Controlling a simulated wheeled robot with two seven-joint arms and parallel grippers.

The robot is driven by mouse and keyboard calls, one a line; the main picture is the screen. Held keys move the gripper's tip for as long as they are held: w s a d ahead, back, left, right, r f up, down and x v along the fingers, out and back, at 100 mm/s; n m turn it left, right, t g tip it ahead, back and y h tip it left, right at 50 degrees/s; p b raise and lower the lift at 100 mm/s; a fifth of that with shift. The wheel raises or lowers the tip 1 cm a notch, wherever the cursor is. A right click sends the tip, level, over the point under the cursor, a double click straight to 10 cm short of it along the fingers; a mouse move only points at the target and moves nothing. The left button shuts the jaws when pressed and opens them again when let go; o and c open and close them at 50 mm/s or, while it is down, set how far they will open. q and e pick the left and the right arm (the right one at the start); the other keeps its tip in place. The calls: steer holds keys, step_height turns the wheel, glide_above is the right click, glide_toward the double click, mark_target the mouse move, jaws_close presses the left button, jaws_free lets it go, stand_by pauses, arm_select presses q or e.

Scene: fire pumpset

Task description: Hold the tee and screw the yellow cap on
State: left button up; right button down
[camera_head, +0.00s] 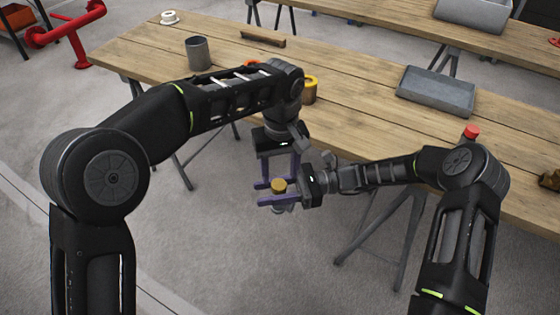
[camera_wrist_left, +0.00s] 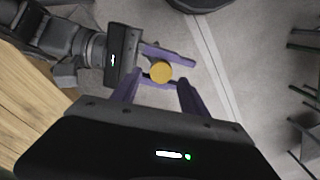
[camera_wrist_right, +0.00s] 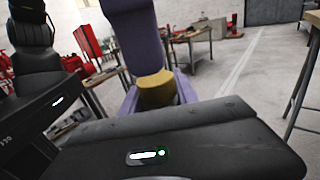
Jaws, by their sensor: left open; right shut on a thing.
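The yellow cap (camera_head: 278,185) sits at the top of a grey piece, likely the tee (camera_head: 283,208), mostly hidden by fingers. My right gripper (camera_head: 263,193) comes in from the right and is shut on this piece, holding it in the air in front of the table. My left gripper (camera_head: 281,177) points down from above, open, its purple fingers to either side of the cap. In the left wrist view the round cap (camera_wrist_left: 161,72) shows just beyond the open fingertips. In the right wrist view the cap (camera_wrist_right: 156,82) stands between purple fingers; whether it is threaded on cannot be told.
The wooden table (camera_head: 350,95) lies behind the grippers. On it stand a grey cup (camera_head: 198,53), a yellow-rimmed holder (camera_head: 309,90), a grey tray (camera_head: 436,92) and a red-topped part (camera_head: 470,132). A table trestle (camera_head: 385,230) stands at right. The floor below the grippers is clear.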

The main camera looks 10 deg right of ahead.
mark_target(280, 184)
arm_select(q)
steer(key=shift+f, duration=2.15)
jaws_close()
steer(key=m, duration=0.3)
steer(key=shift+d, duration=0.1)
steer(key=shift+c, duration=1)
jaws_free()
steer(key=o, duration=0.3)
